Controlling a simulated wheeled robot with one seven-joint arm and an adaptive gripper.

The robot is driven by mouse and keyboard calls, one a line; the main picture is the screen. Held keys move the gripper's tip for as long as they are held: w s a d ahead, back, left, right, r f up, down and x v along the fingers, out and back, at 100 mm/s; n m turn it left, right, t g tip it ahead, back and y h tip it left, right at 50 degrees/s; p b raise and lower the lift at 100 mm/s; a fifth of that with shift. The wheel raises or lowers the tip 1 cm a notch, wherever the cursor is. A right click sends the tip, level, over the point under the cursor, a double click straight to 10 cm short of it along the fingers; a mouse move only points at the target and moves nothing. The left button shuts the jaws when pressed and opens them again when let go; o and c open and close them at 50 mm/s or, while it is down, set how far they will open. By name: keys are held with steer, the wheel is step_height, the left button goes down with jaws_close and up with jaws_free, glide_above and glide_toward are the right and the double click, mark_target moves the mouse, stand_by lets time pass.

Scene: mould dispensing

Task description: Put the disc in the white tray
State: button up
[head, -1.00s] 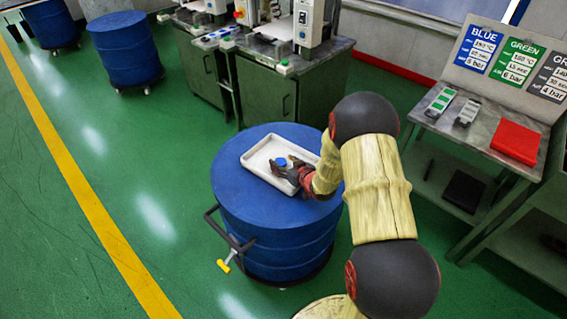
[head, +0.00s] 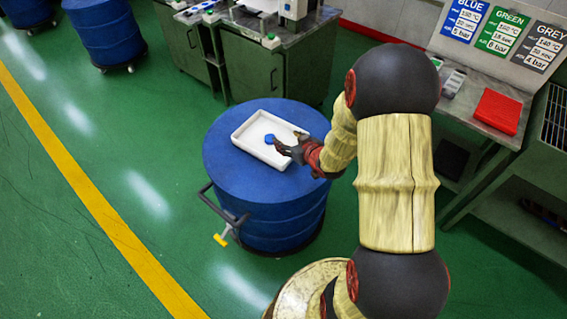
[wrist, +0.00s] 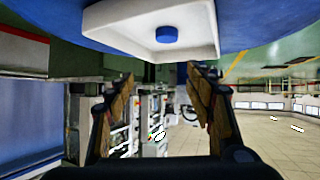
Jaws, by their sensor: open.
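The blue disc (head: 269,139) lies in the white tray (head: 243,125), on its floor near the middle. The tray rests on top of the blue drum (head: 226,166). My gripper (head: 288,146) is just right of the disc, over the tray's right part, its fingers apart and empty. In the wrist view the disc (wrist: 166,35) sits inside the tray (wrist: 110,17), beyond my open fingers (wrist: 160,80) and clear of them.
A bench with a red folder (head: 497,110) stands at the right. Green cabinets (head: 250,75) with machines stand behind. The floor to the left is open.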

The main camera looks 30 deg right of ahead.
steer(key=s+a+r+g+h, duration=0.1)
steer(key=s+a+r, duration=0.1)
steer(key=r, duration=0.6)
steer(key=s+a+r+g+h, duration=0.1)
steer(key=s+a+r+g, duration=0.15)
steer(key=r, duration=0.55)
steer(key=s+a+r+g, duration=0.1)
steer(key=s+a+r, duration=0.2)
steer(key=s, duration=0.4)
steer(key=s+a+r+g+y, duration=0.1)
steer(key=s+a+r, duration=0.2)
steer(key=s+a, duration=0.3)
steer(key=s+a+r+g+y, duration=0.1)
steer(key=s+a, duration=0.4)
steer(key=s, duration=0.5)
steer(key=shift+r, duration=0.9)
steer(key=shift+s, duration=0.1)
